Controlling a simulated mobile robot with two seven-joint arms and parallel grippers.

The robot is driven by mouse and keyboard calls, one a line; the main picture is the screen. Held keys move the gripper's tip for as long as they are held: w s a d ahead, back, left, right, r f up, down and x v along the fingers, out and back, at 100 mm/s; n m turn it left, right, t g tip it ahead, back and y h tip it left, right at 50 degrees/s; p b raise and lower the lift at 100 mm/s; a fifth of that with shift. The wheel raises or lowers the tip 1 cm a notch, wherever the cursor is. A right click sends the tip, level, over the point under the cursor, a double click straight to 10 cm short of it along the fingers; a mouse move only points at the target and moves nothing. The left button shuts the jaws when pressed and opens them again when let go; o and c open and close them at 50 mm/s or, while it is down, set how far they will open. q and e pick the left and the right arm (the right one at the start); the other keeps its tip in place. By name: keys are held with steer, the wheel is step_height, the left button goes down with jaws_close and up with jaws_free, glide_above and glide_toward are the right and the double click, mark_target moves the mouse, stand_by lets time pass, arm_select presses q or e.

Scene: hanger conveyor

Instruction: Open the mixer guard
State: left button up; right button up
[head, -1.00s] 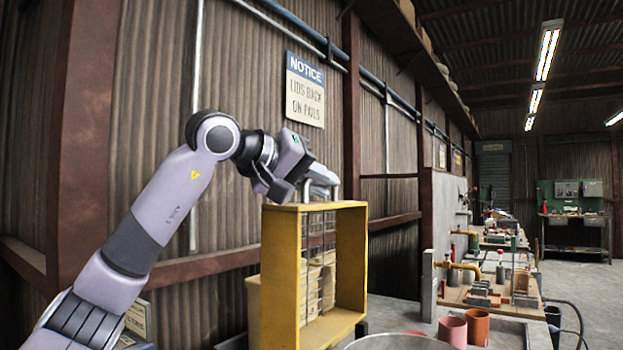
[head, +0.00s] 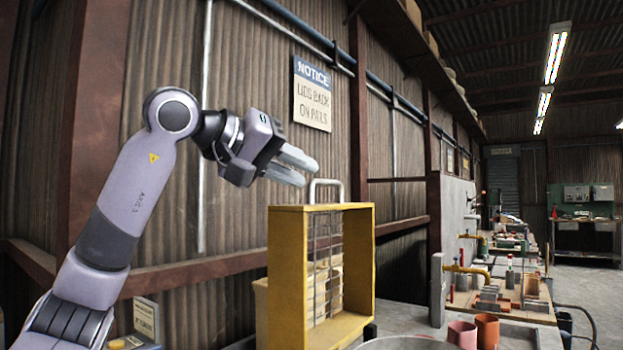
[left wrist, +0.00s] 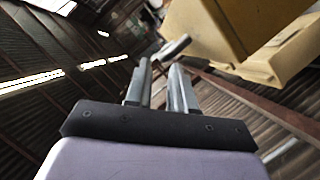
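The mixer guard (head: 365,262) is a yellow box-like frame with a wire mesh. It stands upright right of my left arm in the head view. A pale metal handle (head: 327,182) rises from its top edge. My left gripper (head: 309,173) is open and empty, just left of and slightly above the handle, apart from it. In the left wrist view the two fingers (left wrist: 157,72) show a gap, with a grey bar, likely the handle (left wrist: 174,47), just beyond them and the yellow guard (left wrist: 225,28) behind. My right gripper is out of view.
A round metal rim (head: 405,343) shows at the bottom edge, in front of the guard. Reddish cups (head: 487,331) stand right of it. A corrugated wall with a notice sign (head: 312,95) runs behind the arm. A workbench (head: 510,290) with pipes and blocks lies farther right.

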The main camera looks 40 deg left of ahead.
arm_select(q)
steer(key=shift+s+r, duration=0.15)
steer(key=shift+s, duration=0.15)
steer(key=p+v, duration=0.2)
steer(key=v, duration=0.6)
stand_by(0.6)
steer(key=shift+p, duration=0.45)
stand_by(0.5)
